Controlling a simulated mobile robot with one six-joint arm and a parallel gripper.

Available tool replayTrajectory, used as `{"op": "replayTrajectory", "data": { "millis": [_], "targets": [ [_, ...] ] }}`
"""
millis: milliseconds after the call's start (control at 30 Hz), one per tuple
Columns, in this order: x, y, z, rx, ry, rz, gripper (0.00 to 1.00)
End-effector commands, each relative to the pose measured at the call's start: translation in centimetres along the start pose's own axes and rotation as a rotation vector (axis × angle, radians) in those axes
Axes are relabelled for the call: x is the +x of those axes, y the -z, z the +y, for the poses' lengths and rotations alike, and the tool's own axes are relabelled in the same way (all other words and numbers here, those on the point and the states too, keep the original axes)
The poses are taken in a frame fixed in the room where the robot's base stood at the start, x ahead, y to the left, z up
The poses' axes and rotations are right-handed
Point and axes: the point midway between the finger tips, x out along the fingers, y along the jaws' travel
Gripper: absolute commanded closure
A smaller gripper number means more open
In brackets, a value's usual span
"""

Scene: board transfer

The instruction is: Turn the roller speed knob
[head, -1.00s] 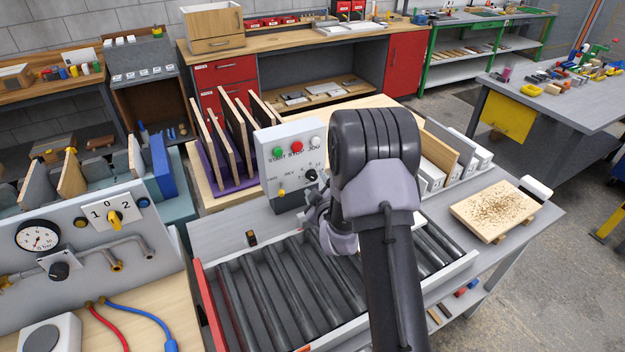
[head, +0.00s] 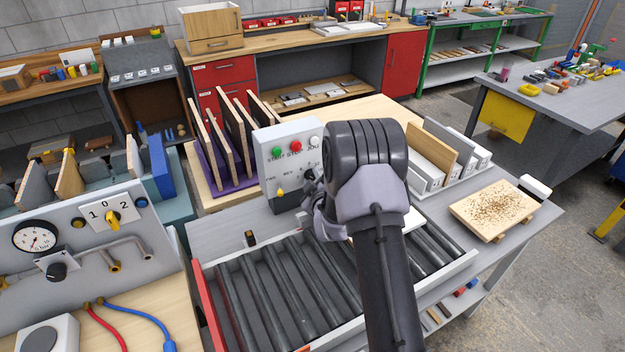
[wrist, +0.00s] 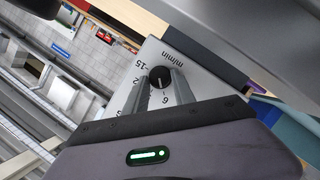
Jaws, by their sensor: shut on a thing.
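The roller speed knob (wrist: 160,76) is a small round black knob with a white pointer mark on a light dial plate marked "m/min", with numbers around it. The two grey fingers of my gripper (wrist: 163,84) are shut on the knob and partly cover the dial. In the head view the knob (head: 309,175) shows dark at the right side of the grey control box (head: 286,196), and my gripper (head: 316,202) reaches it from the right. My arm hides part of the box's right side.
The roller conveyor (head: 250,290) lies in front. Upright boards in a purple rack (head: 222,185) stand close behind.

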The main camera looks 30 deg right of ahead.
Motion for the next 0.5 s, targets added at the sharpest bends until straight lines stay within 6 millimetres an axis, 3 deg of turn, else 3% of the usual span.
{"op": "replayTrajectory", "data": {
  "millis": [267,500],
  "targets": [
    [0.05,-0.13,0.02,0.067,0.027,0.000,1.00],
    [0.10,-0.22,0.24,0.230,0.094,0.001,1.00]
  ]
}}
